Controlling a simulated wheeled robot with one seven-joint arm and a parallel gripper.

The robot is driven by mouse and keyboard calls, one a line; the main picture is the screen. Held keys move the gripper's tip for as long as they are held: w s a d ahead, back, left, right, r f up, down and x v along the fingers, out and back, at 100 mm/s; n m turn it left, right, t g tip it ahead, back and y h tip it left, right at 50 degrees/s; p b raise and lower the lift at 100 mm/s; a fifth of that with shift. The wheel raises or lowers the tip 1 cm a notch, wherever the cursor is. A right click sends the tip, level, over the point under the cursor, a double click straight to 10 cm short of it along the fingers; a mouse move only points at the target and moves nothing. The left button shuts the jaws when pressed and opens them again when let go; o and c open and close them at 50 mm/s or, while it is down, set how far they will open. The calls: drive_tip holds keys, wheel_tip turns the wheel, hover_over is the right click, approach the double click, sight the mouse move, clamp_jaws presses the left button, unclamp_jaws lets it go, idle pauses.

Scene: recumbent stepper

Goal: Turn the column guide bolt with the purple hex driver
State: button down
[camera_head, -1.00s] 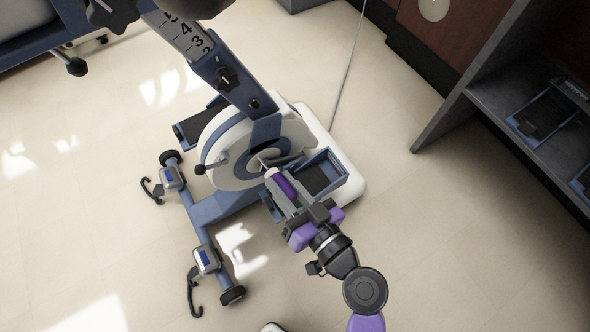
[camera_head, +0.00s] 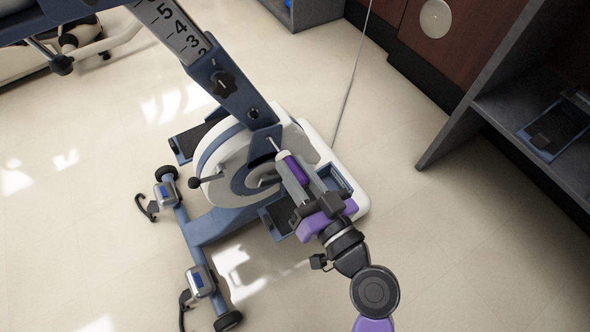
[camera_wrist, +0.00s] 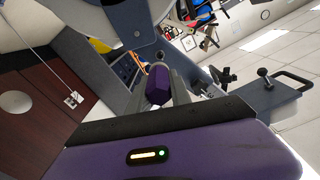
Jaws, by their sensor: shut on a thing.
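The purple hex driver (camera_head: 297,169) is between the fingers of my gripper (camera_head: 302,180), which is shut on its handle. Its pale front end and thin shaft point up and left, and the tip shows over the lower end of the blue column (camera_head: 236,92). A small dark round bolt head (camera_head: 253,113) sits on that column, a little above the tip. I cannot tell whether this is the column guide bolt. The tip looks apart from it. In the wrist view, the purple handle (camera_wrist: 158,84) stands between the fingers; its shaft and tip are hidden.
A black star knob (camera_head: 222,83) is higher on the column, by the number scale. The white flywheel housing (camera_head: 222,160) and a pedal tray (camera_head: 338,181) lie close around my gripper. A grey shelf (camera_head: 447,140) stands at the right. The floor between is clear.

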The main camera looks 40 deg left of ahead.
sight(281, 151)
drive_tip(key=shift+b+x, duration=0.55)
drive_tip(key=shift+x, duration=2.5)
drive_tip(key=shift+r, duration=0.1)
drive_tip(key=shift+w+a+b, duration=0.15)
drive_tip(key=shift+a+b, duration=0.3)
drive_tip(key=shift+b, duration=0.2)
